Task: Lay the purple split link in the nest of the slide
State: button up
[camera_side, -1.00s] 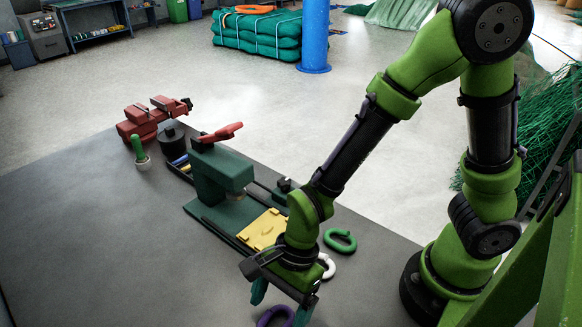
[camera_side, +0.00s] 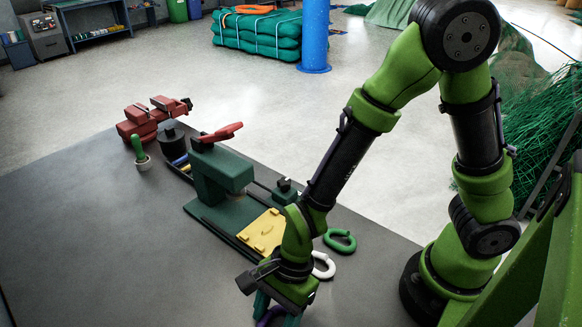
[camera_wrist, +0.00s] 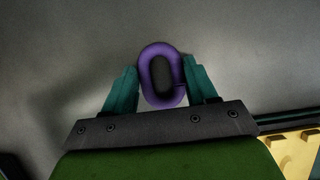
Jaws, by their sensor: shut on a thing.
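My gripper (camera_wrist: 161,88) is shut on the purple split link (camera_wrist: 161,48), with one teal finger on each side of it in the wrist view. The link is an oval ring with a small split on its right side. In the side view the purple link (camera_side: 268,317) is at the bottom edge, mostly hidden by my gripper (camera_side: 276,310). The slide (camera_side: 263,231) is a yellow plate on the green press's base, up and left of my gripper. Its corner (camera_wrist: 300,150) shows at the lower right of the wrist view. The nest is too small to make out.
A green press (camera_side: 221,170) with a red handle stands behind the slide. A white link (camera_side: 323,266) and a green link (camera_side: 341,241) lie right of the slide. A red vise (camera_side: 150,118) and a green-handled tool (camera_side: 140,152) stand farther back. The mat's left side is clear.

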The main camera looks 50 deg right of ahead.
jog(key=shift+r, duration=0.15)
jog(key=shift+a+r, duration=0.1)
jog(key=shift+r, duration=0.15)
notch_tip(320, 180, up, 9)
jog(key=w+d+m+t, duration=0.1)
jog(key=w+d+m, duration=0.25)
jog(key=d, duration=0.85)
jog(key=d+f, duration=0.2)
jog(key=d, duration=0.4)
jog(key=n+g, duration=0.1)
jog(key=n, duration=0.3)
send_over(264, 232)
jog(key=d, duration=0.1)
jog(key=shift+s+f+m, duration=0.1)
jog(key=shift+f+m, duration=0.15)
jog(key=shift+f, duration=2.4)
